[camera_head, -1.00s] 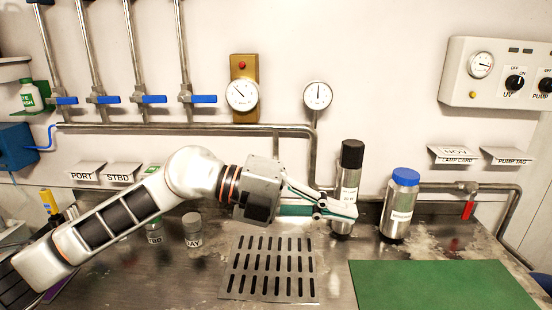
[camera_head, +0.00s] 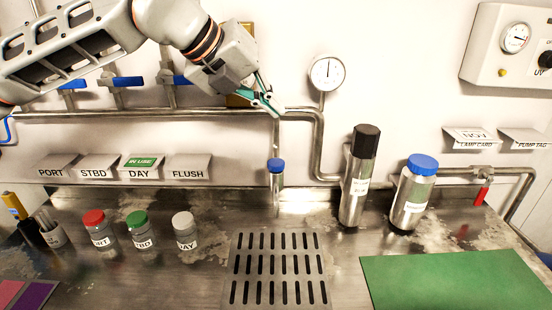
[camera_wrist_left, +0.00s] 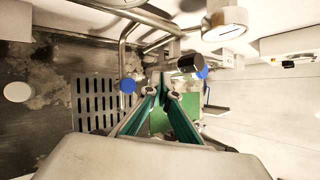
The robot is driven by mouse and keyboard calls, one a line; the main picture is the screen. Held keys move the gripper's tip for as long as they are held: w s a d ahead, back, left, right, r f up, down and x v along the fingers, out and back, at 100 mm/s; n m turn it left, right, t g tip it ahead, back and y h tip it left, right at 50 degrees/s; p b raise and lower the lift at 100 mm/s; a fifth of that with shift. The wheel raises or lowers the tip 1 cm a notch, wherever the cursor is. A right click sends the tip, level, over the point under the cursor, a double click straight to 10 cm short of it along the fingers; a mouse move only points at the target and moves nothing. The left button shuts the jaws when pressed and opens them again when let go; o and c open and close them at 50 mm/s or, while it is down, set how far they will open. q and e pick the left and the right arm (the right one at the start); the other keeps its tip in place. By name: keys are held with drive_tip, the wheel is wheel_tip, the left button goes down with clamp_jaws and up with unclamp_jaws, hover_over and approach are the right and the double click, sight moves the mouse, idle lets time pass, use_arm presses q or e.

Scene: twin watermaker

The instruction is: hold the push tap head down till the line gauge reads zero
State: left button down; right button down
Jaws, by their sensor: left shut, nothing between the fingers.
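The push tap has a blue head (camera_head: 275,165) on a short upright body, in front of the back wall above the slotted drain. Its blue round head also shows in the left wrist view (camera_wrist_left: 127,86). The line gauge (camera_head: 327,73) is a round white dial on the pipe, its needle pointing roughly straight up; the exact reading is too small to tell. My left gripper (camera_head: 272,104) is shut and empty, with green fingers, above the tap head and apart from it. Its fingertips meet in the left wrist view (camera_wrist_left: 162,90). My right gripper is not in view.
A black-capped flask (camera_head: 358,178) and a blue-capped flask (camera_head: 412,195) stand right of the slotted drain (camera_head: 279,270). Several small capped jars (camera_head: 138,232) stand left. A green mat (camera_head: 450,280) lies at front right. A pipe (camera_head: 120,115) runs along the wall behind my arm.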

use_arm(q)
drive_tip(key=shift+f, duration=0.15)
drive_tip(key=b, duration=0.2)
hover_over(273, 163)
wheel_tip(273, 163, down, 6)
drive_tip(key=shift+f, duration=0.1)
drive_tip(key=shift+f+b, duration=0.9)
drive_tip(key=shift+f, duration=0.4)
drive_tip(key=shift+r, duration=0.15)
idle(0.4)
drive_tip(key=shift+f+b, duration=0.5)
drive_tip(key=shift+b, duration=0.2)
